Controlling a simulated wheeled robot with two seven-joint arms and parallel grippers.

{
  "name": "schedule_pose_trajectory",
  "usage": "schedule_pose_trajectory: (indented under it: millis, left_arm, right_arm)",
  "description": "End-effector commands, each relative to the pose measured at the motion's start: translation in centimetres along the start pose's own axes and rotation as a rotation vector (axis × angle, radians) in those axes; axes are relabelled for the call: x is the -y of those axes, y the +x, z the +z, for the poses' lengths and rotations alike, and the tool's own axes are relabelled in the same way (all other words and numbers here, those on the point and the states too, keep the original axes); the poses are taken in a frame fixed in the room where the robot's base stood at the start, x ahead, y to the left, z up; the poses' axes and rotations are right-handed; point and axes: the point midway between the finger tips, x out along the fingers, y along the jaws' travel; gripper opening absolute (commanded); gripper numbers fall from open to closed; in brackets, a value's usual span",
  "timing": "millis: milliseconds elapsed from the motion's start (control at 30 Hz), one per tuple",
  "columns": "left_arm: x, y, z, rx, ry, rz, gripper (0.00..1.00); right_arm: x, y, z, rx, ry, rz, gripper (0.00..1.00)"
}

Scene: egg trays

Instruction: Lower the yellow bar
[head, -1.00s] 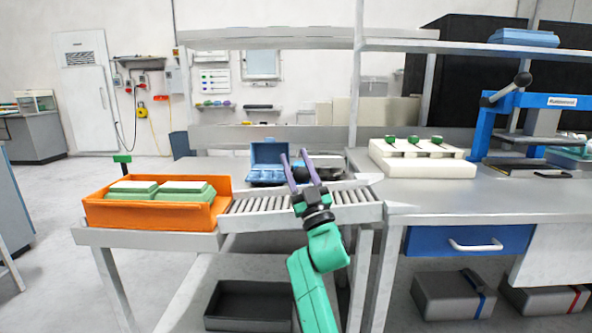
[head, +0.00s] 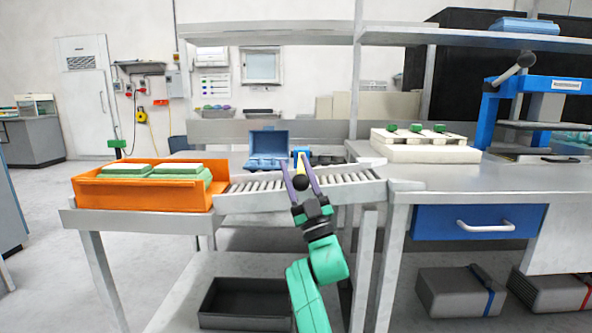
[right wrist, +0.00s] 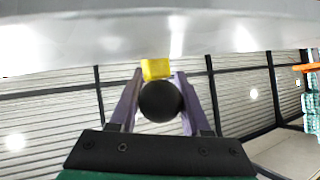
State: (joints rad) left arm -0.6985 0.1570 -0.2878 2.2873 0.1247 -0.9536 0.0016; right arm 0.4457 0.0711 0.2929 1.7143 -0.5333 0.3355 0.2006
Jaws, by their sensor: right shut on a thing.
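In the right wrist view the yellow bar (right wrist: 155,69) sits just past a round black knob (right wrist: 160,101). My right gripper (head: 295,171) has its two purple fingers on either side of the black knob, which also shows in the head view (head: 300,182). It is shut on this knob. How knob and bar join is hidden. My left gripper is not in view.
A blue open box (head: 268,142) stands behind the rollers. A white block with green knobs (head: 420,154) and a blue press (head: 505,112) are at the right.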

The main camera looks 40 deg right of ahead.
Motion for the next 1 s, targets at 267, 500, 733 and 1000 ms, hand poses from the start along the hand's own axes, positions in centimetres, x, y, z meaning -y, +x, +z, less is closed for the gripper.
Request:
schedule_pose_trajectory:
  millis: [267,500,733,1000]
  left_arm:
    - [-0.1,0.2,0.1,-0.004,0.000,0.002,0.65]
    - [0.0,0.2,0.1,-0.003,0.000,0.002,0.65]
    - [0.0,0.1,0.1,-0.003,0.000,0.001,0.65]
    - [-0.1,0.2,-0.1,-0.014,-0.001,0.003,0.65]
  right_arm:
    - [0.4,-0.3,0.0,-0.005,0.004,-0.007,0.00]
    - [0.4,-0.3,0.1,-0.003,0.003,-0.006,0.77]
    - [0.3,-0.2,0.1,-0.001,0.001,-0.004,0.77]
    - [0.2,-3.3,0.2,0.003,0.003,-0.004,0.77]
